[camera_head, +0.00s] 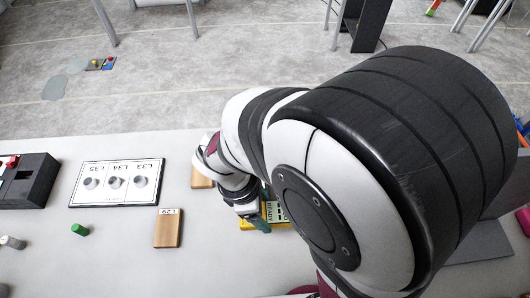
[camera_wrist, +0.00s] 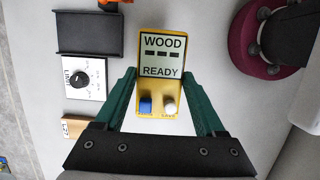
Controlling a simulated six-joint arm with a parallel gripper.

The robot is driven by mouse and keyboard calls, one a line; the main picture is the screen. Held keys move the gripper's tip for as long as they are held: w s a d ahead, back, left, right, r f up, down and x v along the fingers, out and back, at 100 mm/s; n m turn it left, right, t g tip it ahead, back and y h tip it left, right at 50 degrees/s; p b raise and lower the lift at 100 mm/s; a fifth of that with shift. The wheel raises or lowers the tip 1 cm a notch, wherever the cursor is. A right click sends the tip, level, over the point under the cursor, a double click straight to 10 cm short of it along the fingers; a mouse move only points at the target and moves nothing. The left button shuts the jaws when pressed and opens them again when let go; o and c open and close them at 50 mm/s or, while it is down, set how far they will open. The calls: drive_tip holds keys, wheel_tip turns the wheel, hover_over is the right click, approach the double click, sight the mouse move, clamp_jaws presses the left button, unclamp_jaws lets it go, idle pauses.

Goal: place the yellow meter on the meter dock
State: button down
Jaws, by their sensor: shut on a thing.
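The yellow meter (camera_wrist: 180,112) sits between my gripper's green fingers in the wrist view. Its screen reads WOOD and READY, with a blue and a white knob below. My gripper (camera_wrist: 159,73) is shut on the meter's two sides. In the head view the meter (camera_head: 247,225) shows partly under my gripper (camera_head: 264,208), with my arm hiding much of it. I cannot tell whether it is clear of the table. A black tray-like holder (camera_wrist: 90,30) lies to the upper left in the wrist view; it may be the meter dock, but no label on it is readable.
A white dial panel (camera_wrist: 84,78) lies beside the black holder. A panel with three knobs (camera_head: 117,201), a wooden block (camera_head: 168,232), a green cylinder (camera_head: 80,229) and a black box (camera_head: 40,177) lie left on the white table (camera_head: 120,268). The front middle is mostly clear.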

drive_tip(key=w+d+m+g+y, duration=0.2)
drive_tip(key=w+d+m, duration=0.1)
drive_tip(key=w+m, duration=0.5)
drive_tip(key=w+d+m+g+y, duration=0.1)
drive_tip(key=w+d+m, duration=0.1)
drive_tip(key=w+m, duration=0.55)
drive_tip(key=f, duration=0.3)
drive_tip(key=f+m, duration=0.1)
drive_tip(key=f, duration=0.2)
drive_tip(key=f+m, duration=0.1)
drive_tip(key=f, duration=0.1)
drive_tip(key=shift+s+d+f+m, duration=0.25)
drive_tip(key=shift+d+f, duration=0.1)
drive_tip(key=shift+f, duration=0.05)
drive_tip(key=shift+f, duration=0.1)
unclamp_jaws()
wheel_tip(320, 180, up, 17)
drive_tip(key=s+m, duration=0.1)
drive_tip(key=s+r+m+t+y, duration=0.2)
drive_tip(key=s+m, duration=0.2)
drive_tip(key=s, duration=1.9)
drive_tip(key=shift+s+a+r+m+t, duration=0.2)
drive_tip(key=shift+s+r+m+t, duration=0.1)
drive_tip(key=shift+s+r+t, duration=0.1)
